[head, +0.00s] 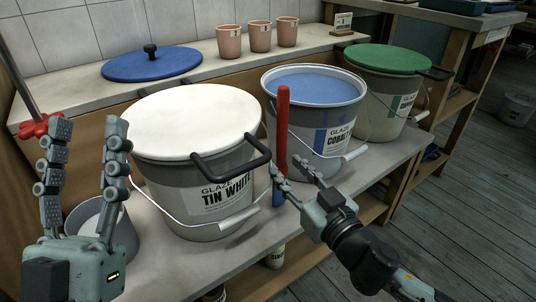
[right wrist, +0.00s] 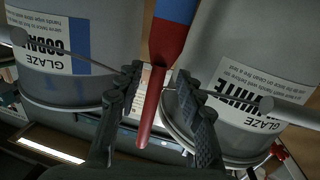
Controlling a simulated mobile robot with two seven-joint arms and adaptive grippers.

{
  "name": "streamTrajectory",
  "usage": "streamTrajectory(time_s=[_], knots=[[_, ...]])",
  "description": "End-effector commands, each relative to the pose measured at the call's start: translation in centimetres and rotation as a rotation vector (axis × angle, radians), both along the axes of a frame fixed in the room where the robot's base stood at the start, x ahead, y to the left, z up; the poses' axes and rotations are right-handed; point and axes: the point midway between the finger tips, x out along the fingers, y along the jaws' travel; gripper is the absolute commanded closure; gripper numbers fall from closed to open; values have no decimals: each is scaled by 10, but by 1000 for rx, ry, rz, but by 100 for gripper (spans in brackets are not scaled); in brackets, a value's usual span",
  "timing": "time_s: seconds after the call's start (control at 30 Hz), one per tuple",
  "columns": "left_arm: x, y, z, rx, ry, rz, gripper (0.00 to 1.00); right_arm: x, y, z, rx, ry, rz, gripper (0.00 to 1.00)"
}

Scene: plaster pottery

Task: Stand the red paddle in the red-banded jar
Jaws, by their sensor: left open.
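The red paddle (head: 282,125) stands nearly upright between the Tin White bucket and the Cobalt bucket. It has a red handle above and a blue part below. In the right wrist view the paddle (right wrist: 152,102) passes between the fingertips, with the blue part at the top. My right gripper (head: 290,170) is open, its fingers on either side of the handle with small gaps. My left gripper (head: 85,140) is open and empty at the left, fingers pointing up. I cannot make out a red-banded jar in either view. The paddle's lower end is not clear.
The white-lidded Tin White bucket (head: 200,120), open Cobalt bucket (head: 325,115) and green-lidded bucket (head: 395,58) crowd the bench. A small grey pail (head: 123,240) and a red fitting on a rod (head: 35,127) are near my left gripper. Three pink cups (head: 260,37) and a blue lid (head: 150,66) sit behind.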

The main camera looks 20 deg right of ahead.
Motion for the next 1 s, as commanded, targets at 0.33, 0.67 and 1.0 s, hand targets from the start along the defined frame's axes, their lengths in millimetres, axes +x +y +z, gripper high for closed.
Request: streamTrajectory(time_s=[0.33, 0.67, 1.0], knots=[[4, -2, -3, 13, 38, -3, 52, 28, 5, 2, -2, -2, 0, 62], [8, -5, -8, 27, 78, -6, 52, 67, 12, 5, -1, -2, -1, 62], [9, -5, -8, 29, 85, -7, 52, 75, 14, 4, 0, 1, -1, 62]])
